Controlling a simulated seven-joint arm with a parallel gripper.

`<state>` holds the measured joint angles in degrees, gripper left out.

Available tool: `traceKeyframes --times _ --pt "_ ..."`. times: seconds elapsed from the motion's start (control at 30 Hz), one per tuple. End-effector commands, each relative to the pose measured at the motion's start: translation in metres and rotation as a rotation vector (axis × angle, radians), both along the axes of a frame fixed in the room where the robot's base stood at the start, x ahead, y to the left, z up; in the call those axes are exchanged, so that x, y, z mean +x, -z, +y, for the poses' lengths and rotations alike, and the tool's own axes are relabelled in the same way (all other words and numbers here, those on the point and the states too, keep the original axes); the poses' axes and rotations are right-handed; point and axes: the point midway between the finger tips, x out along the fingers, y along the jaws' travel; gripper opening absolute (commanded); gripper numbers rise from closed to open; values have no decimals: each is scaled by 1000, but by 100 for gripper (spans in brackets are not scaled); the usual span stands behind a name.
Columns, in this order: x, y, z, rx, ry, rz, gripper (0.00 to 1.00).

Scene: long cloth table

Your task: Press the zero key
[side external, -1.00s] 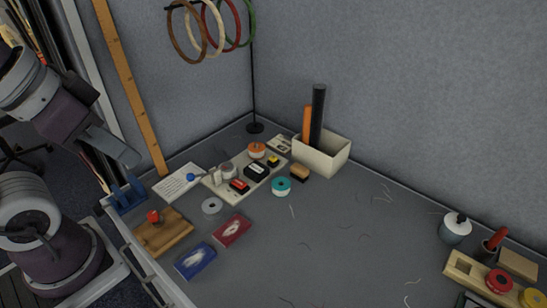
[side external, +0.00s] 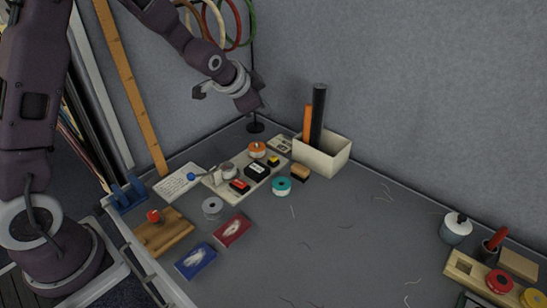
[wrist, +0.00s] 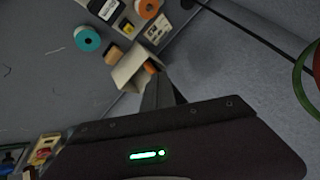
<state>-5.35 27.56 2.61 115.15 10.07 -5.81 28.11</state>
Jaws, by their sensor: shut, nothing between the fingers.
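I cannot make out a zero key or any keypad in either view. My gripper (side external: 258,107) is high above the back of the table in the side external view, in front of the wall and near the black stand. It is shut and empty, well clear of the tabletop.
A cream box (side external: 322,158) holds an upright black tube (side external: 318,115) and an orange tube (side external: 307,122) below my gripper. A pale tray (side external: 214,184) holds several small items. A wooden rack (side external: 463,268) stands at right. The table's middle is mostly clear.

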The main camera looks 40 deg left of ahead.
Motion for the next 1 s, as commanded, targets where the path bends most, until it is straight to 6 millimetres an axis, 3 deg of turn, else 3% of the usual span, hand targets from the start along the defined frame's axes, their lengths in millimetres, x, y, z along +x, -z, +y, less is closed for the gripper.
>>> traceKeyframes --times 0.1,0.23,0.73,1.0 --pt "25 39 7 41 52 -15 0" --pt "39 65 10 71 93 -33 0" --pt "44 78 10 81 109 -40 0" --pt "44 114 10 80 109 -37 0"
